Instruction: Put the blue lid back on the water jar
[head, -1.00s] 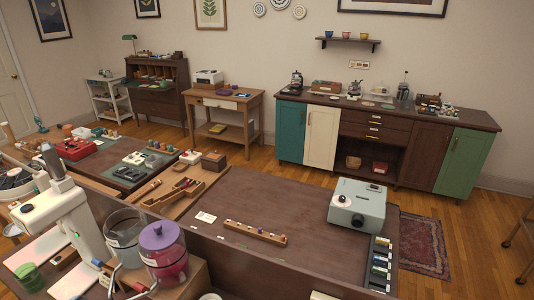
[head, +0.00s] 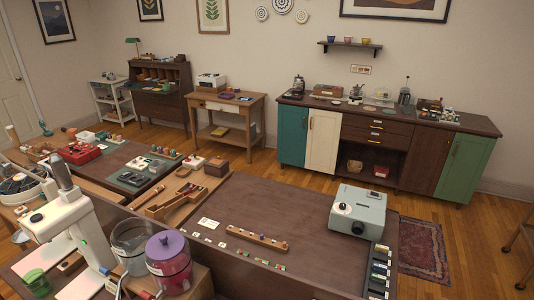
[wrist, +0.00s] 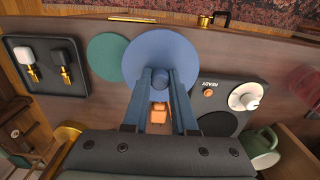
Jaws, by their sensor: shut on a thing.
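In the wrist view my gripper (wrist: 160,108) is shut on the knob of the round blue lid (wrist: 160,50), and the lid lies flat beyond the fingertips. My gripper does not clearly show in the head view. In the head view a clear jar (head: 128,246) without a lid, which looks like the water jar, stands at the lower left. Beside it is a jar of pink contents (head: 170,275) with a purple lid (head: 167,246). I cannot tell the clear jar in the wrist view.
Below the lid in the wrist view are a green disc (wrist: 108,57), a black tray (wrist: 45,82), a grey device with a dial (wrist: 222,90) and a green mug (wrist: 262,147). In the head view a white machine (head: 62,215) stands left of the jars. The brown tabletop (head: 285,205) is mostly clear.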

